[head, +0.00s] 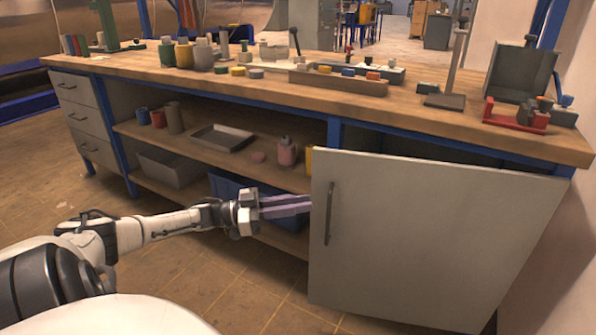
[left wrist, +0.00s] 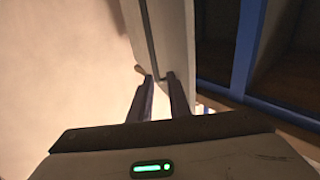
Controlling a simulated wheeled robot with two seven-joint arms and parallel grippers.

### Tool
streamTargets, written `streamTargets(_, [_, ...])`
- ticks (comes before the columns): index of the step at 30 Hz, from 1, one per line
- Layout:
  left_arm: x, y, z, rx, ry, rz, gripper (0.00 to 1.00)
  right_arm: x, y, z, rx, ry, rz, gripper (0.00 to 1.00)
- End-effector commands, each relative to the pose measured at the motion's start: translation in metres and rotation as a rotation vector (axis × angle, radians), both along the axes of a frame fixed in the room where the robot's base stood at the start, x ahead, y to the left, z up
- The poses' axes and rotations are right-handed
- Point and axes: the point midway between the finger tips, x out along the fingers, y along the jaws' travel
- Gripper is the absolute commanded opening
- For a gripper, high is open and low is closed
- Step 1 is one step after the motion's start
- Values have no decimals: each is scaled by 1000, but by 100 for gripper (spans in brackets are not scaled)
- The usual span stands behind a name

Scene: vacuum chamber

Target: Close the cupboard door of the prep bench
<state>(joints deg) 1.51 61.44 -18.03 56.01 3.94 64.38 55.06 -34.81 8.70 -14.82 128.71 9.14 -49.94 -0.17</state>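The prep bench's cupboard door (head: 420,240) is a grey panel at the right end of the bench. It stands ajar, swung out from the frame, with a dark gap behind its top edge. Its dark bar handle (head: 329,213) is near the free left edge; it also shows in the left wrist view (left wrist: 150,38). My left gripper (head: 308,204) is at that left edge, its two fingers slightly apart. In the left wrist view the handle's end appears between or just beyond the fingertips (left wrist: 159,78); I cannot tell whether they touch. My right gripper is out of view.
The wooden bench top (head: 250,88) carries jars, trays and tools. Open shelves left of the door hold a grey tray (head: 222,138), a pink bottle (head: 287,151) and a blue bin (head: 228,188). A wall stands close at the right. The floor (head: 200,275) in front is clear.

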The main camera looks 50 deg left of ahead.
Motion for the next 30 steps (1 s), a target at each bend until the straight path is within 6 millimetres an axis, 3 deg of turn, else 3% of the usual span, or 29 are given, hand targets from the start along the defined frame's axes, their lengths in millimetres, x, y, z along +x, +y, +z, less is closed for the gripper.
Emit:
streamTargets(3, [-3, 2, 0, 2, 3, 1, 17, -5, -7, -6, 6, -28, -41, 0])
streamTargets(9, [-44, 29, -4, 1, 5, 2, 17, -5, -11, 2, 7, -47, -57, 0])
streamTargets(16, [-76, 50, -8, 1, 3, 2, 17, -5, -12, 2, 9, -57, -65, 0])
streamTargets(29, [-86, 56, -8, 0, 0, 0, 17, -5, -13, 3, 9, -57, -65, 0])
streamTargets(30, [-86, 56, -8, -1, -1, 0, 12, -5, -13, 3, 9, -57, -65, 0])
